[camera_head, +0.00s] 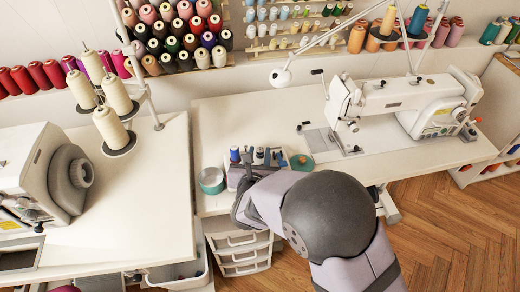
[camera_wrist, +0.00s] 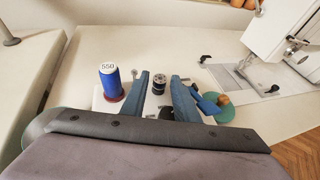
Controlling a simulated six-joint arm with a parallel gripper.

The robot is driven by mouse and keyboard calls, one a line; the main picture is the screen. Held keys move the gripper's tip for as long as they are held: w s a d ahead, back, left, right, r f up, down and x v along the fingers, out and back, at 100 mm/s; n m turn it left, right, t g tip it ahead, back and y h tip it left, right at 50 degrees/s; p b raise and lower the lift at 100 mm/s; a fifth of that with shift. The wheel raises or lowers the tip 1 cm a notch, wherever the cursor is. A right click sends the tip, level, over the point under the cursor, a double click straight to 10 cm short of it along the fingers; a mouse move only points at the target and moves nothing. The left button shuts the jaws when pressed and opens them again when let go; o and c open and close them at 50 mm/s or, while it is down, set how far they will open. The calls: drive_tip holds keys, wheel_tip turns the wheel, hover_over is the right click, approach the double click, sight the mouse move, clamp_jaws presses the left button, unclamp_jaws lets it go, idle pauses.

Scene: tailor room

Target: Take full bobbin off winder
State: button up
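The winder (camera_wrist: 107,106) is a light base that stands on the white table. A small dark bobbin (camera_wrist: 159,83) with a pale top stands upright on it in the wrist view. My gripper (camera_wrist: 160,79) has two blue fingers, spread apart. The bobbin shows in the gap between the fingertips, with space on both sides; whether it is between them or just beyond, I cannot tell. A blue thread spool (camera_wrist: 110,82) marked 550 stands left of the fingers. In the head view my arm covers most of the winder (camera_head: 233,177).
A white sewing machine (camera_head: 425,95) stands to the right on the table. A teal round container (camera_head: 211,180) sits left of the winder, and a green disc (camera_head: 302,162) lies to its right. The table behind the winder is clear. Thread cones (camera_head: 112,125) stand at left.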

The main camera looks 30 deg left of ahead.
drive_tip(key=shift+w, duration=0.1)
clamp_jaws()
drive_tip(key=shift+r, duration=0.1)
